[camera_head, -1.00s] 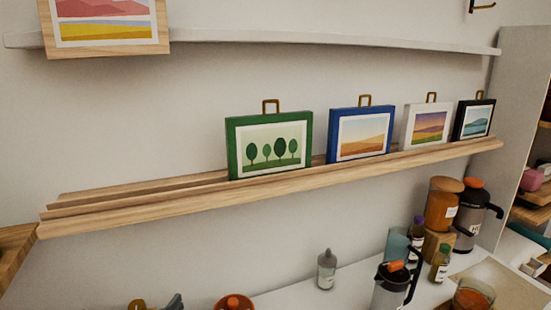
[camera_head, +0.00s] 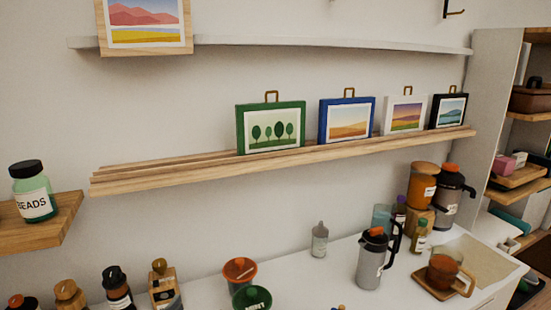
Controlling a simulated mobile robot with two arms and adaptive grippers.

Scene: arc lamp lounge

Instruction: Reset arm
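Neither of my grippers nor my arms show in the head view. Framed pictures stand in a row on a long wooden ledge (camera_head: 150,180) on the wall. From left to right they are a green frame with trees (camera_head: 270,128), a blue frame (camera_head: 346,121), a white frame (camera_head: 404,115) and a black frame (camera_head: 449,110). Each has a small brass loop on top. A light-wood frame with a pink and yellow landscape (camera_head: 145,25) is on the white upper shelf (camera_head: 300,41), its top cut off.
A small wooden shelf (camera_head: 50,228) at left holds a beads jar (camera_head: 33,192). Open shelving (camera_head: 520,150) stands at right.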

